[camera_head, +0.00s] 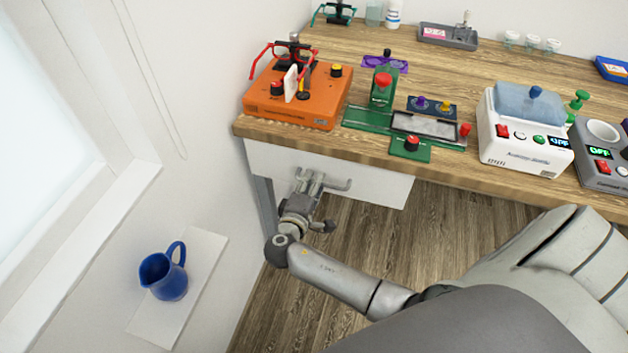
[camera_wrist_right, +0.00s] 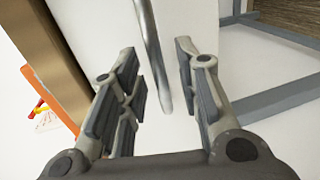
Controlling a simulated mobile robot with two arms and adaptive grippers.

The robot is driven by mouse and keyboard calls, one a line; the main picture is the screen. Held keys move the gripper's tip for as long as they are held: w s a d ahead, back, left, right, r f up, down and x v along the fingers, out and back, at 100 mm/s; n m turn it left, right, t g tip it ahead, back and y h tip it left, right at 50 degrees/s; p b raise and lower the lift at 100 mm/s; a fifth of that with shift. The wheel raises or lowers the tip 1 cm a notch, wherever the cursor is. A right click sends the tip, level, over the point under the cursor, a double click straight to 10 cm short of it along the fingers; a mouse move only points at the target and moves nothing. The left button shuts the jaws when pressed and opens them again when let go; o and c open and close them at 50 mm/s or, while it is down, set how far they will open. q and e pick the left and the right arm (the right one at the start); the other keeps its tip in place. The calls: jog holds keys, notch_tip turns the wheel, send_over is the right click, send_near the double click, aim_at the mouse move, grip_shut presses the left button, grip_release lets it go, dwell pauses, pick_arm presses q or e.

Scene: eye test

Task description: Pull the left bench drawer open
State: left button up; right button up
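The left bench drawer (camera_head: 385,189) is a white front under the wooden bench's front edge and looks closed. Its grey metal bar handle (camera_head: 340,185) is partly hidden behind my right gripper (camera_head: 310,178), which is at the left part of the drawer front. In the right wrist view my right gripper (camera_wrist_right: 158,65) is open, with its fingers apart. The handle (camera_wrist_right: 153,50) runs between the two fingers in that picture, with a visible gap on each side. The white drawer front (camera_wrist_right: 110,25) is behind it. My left gripper is not in view.
The wooden bench top (camera_head: 350,45) holds an orange device (camera_head: 290,113), a green fixture (camera_head: 410,150) and a white device (camera_head: 525,150) near its front edge. A blue pitcher (camera_head: 168,278) stands on a white ledge (camera_head: 205,265) at left. The floor before the drawer looks clear.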

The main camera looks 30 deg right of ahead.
jog(key=shift+w+d+f, duration=0.15)
jog(key=shift+w+d, duration=0.3)
jog(key=shift+d, duration=0.05)
grip_shut()
